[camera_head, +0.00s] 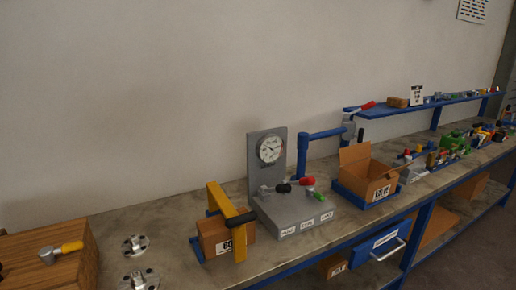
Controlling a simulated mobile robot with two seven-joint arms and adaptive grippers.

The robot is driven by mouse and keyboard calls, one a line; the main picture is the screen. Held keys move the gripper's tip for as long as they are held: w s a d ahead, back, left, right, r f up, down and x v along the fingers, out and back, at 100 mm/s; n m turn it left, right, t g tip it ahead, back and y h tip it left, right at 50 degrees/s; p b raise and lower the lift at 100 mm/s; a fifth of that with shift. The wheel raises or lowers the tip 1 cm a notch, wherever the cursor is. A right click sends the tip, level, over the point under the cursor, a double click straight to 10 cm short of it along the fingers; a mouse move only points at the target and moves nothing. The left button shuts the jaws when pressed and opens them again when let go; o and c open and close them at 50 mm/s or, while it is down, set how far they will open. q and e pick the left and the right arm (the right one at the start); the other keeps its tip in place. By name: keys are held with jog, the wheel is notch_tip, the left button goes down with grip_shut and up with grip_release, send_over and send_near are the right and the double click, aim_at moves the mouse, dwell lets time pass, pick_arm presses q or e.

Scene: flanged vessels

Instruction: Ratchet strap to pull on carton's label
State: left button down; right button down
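A small brown carton (211,230) sits on a blue base at the front of the bench. A white label (224,247) on its front face seems to start with "60"; the rest is hidden or too small to read. A yellow band (223,202), which looks like the ratchet strap, goes over the carton and down its front, partly covering the label. A dark handle (240,218) sticks out across the band to the right. I cannot tell how tight the band is. Neither of my grippers is in view.
A grey gauge stand (267,170) with colored-handled tools stands right of the carton. An open cardboard box (370,182) is farther right. A blue shelf (425,103) runs along the back.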

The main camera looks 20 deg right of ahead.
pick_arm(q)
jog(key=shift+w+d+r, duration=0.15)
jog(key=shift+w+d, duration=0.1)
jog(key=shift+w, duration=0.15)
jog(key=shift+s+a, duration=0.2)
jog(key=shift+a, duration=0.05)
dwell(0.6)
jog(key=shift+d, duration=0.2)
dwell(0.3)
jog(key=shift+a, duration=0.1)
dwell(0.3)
